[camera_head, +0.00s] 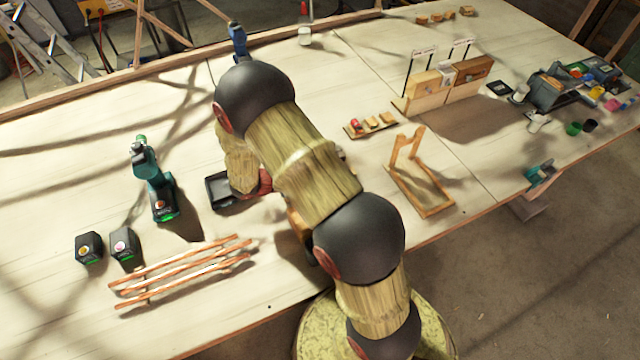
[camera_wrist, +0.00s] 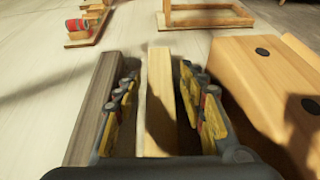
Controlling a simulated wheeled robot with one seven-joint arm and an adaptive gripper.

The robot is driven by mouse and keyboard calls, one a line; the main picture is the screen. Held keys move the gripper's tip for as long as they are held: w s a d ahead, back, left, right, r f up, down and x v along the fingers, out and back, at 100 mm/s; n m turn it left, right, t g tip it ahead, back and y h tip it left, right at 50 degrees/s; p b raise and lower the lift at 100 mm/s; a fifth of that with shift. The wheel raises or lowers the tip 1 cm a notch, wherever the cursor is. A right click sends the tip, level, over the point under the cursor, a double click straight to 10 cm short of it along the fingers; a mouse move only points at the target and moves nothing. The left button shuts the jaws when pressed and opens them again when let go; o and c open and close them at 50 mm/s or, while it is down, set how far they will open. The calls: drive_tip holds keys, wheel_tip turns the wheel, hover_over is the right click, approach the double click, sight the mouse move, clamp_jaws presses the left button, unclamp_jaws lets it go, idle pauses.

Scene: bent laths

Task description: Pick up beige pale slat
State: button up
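The beige pale slat (camera_wrist: 159,100) shows in the wrist view as a straight light strip running away from the camera. My gripper (camera_wrist: 160,78) is open, with one finger on each side of the slat. A narrow gap shows between the slat and each finger near the tips, so it does not look clamped. A darker grey-brown slat (camera_wrist: 95,105) lies just left of the left finger. In the head view my arm hides the gripper and the pale slat.
A thick wooden piece with dark round spots (camera_wrist: 265,75) stands close to the right finger. A wooden frame (camera_head: 423,190) and a small block rack (camera_head: 370,124) stand beyond. Several thin bent laths (camera_head: 180,275) lie at left, near a green drill (camera_head: 155,185).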

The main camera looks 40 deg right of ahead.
clamp_jaws()
idle(0.5)
